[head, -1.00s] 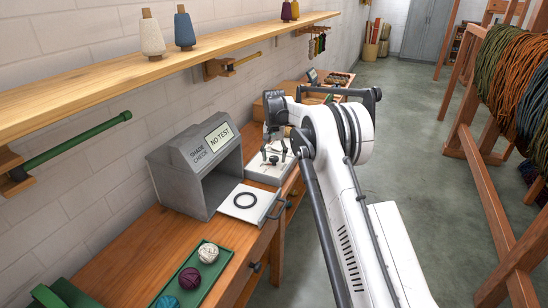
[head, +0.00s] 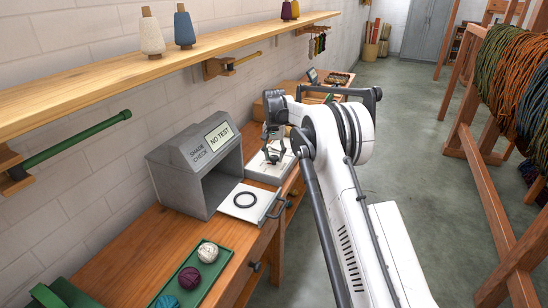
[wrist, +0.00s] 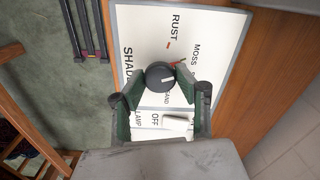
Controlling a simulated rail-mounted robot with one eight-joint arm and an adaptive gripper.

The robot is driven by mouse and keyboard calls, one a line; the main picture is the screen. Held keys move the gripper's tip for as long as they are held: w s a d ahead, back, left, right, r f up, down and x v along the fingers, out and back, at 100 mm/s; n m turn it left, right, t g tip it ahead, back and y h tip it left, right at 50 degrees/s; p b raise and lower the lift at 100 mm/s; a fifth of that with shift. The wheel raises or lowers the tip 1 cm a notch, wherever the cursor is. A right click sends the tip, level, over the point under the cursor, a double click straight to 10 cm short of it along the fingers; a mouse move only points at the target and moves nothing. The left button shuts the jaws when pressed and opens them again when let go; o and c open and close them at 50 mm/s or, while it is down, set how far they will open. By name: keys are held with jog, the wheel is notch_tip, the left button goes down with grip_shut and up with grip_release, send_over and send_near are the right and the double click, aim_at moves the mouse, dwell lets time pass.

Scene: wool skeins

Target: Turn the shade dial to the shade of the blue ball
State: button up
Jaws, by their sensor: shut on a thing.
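The shade dial (wrist: 158,72) is a dark round knob on a white panel (wrist: 204,32). Its white pointer line faces right in the wrist view. RUST, MOSS and SAND are readable around it; no blue label shows, and my fingers cover part of the panel. My gripper (wrist: 158,88) has its green-padded fingers shut on the dial; in the head view my gripper (head: 276,154) is low over the panel (head: 259,171). The blue ball (head: 167,301) lies in the green tray (head: 217,272) at the bottom edge of the head view, partly cut off.
The grey shade-check box (head: 167,179) reads NO TEST. A white drawer-like plate (head: 236,211) with a black ring (head: 244,199) sits before it. A purple ball (head: 189,278) and a cream ball (head: 208,252) share the tray. A lamp switch (wrist: 174,123) marked OFF is beside the dial.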

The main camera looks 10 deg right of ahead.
aim_at(274, 157)
jog(key=m+b, duration=0.1)
jog(key=m, duration=0.3)
jog(key=shift+m, duration=0.4)
jog(key=shift+m+b, duration=0.6)
jog(key=shift+m, duration=1.3)
jog(key=o, duration=1.1)
jog(key=shift+o, duration=0.2)
jog(key=shift+r, duration=0.1)
notch_tip(274, 157, up, 12)
